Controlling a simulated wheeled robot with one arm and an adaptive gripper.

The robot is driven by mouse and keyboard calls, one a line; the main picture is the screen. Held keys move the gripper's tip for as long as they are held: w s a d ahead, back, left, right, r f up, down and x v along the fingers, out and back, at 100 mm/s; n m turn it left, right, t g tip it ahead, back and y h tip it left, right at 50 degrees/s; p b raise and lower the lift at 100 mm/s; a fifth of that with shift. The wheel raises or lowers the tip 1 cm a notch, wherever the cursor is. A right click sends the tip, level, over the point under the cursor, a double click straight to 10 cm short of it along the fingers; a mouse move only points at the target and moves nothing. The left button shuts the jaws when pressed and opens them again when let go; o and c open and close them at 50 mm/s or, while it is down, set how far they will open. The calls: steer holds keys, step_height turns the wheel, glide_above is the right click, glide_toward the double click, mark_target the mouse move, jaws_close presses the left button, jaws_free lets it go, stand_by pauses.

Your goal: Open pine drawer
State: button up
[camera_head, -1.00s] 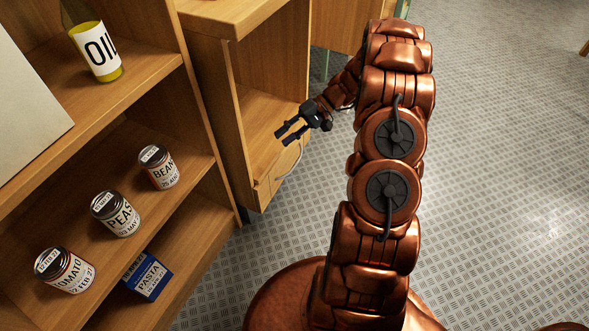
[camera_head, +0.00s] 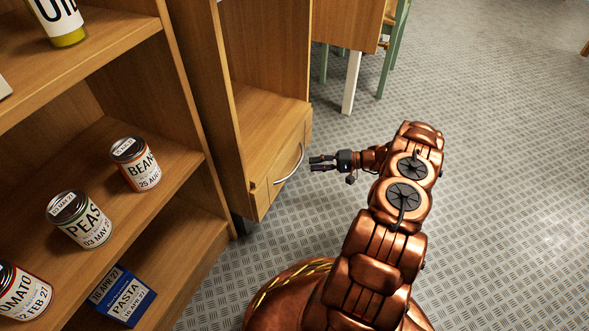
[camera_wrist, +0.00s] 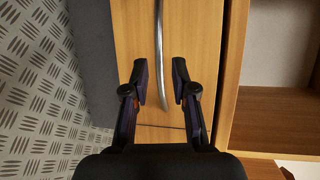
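The pine drawer (camera_head: 262,190) is the low front of the wooden cabinet, below an open compartment; it looks closed. Its curved metal handle (camera_head: 291,165) is on the front face. In the wrist view the handle (camera_wrist: 160,58) runs up and down the picture against the drawer front (camera_wrist: 195,40). My gripper (camera_head: 312,164) is just right of the handle in the head view, pointing at it. In the wrist view my gripper (camera_wrist: 160,84) is open, its two fingers on either side of the handle's line. I cannot tell whether the fingers touch the handle.
A shelf unit (camera_head: 185,95) on the left holds a beans can (camera_head: 136,166), a peas can (camera_head: 80,219), a tomato can (camera_head: 22,292), a blue pasta box (camera_head: 123,297) and an oil bottle (camera_head: 60,22). Patterned floor (camera_head: 480,160) is clear right of my arm. A green-legged chair (camera_head: 393,50) stands behind.

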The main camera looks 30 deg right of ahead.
mark_target(296, 164)
steer(key=shift+b+x, duration=1.35)
steer(key=shift+x, duration=2.4)
jaws_close()
steer(key=shift+r, duration=0.1)
